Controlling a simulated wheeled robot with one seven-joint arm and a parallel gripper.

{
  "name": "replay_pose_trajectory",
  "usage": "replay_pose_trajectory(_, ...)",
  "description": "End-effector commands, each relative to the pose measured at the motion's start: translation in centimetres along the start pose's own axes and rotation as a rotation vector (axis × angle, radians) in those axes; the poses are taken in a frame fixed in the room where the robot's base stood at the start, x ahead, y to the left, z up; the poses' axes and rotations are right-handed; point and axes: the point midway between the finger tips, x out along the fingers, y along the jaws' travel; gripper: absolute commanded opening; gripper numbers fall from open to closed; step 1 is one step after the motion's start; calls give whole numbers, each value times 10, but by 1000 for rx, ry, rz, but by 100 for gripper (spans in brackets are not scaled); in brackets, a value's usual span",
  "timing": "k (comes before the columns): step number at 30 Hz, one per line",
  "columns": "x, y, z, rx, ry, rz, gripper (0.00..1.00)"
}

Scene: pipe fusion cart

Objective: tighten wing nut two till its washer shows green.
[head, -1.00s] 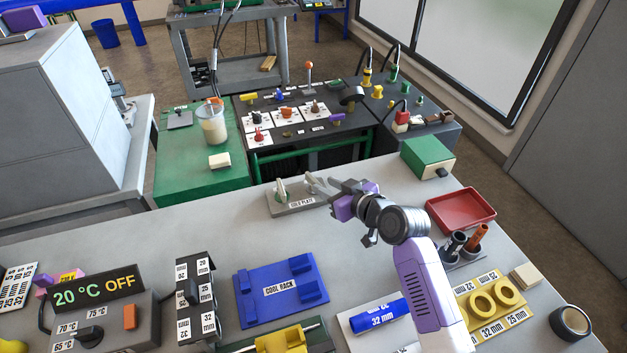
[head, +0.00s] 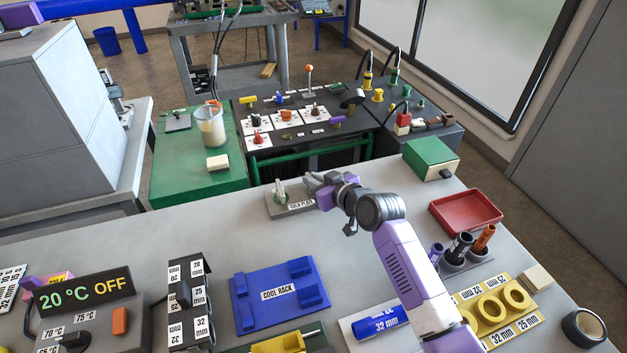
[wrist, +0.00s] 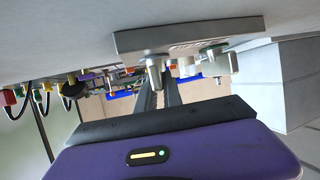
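A grey plate (head: 292,208) with a white label too small to read surely stands at the far edge of the bench. One grey wing nut (head: 279,189) stands on its left part, with a hint of green at its base. It shows at right in the upside-down wrist view (wrist: 216,64). A second wing nut (wrist: 154,74) shows near my fingertips; in the head view my gripper (head: 318,184) partly hides it. My gripper's dark fingers (wrist: 160,88) have a narrow gap and seem open. I cannot tell whether they touch the nut. Which nut is two is not readable.
A blue cool rack (head: 275,296), a red tray (head: 466,212) and a green box (head: 431,158) share the bench. A control box reading "20 °C OFF" (head: 86,292) is at front left. The bench left of the plate is clear.

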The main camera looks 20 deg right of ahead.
Motion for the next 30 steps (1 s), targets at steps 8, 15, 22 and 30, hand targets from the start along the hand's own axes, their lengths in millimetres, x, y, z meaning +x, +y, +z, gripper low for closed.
replay_pose_trajectory(8, 0, 0, -1, 2, -1, 4, 0)
replay_pose_trajectory(15, -1, -3, -5, 37, -4, 85, 0)
replay_pose_trajectory(22, 0, -2, -3, 76, -4, 182, 0)
replay_pose_trajectory(30, 1, -1, -1, 112, -1, 271, 0)
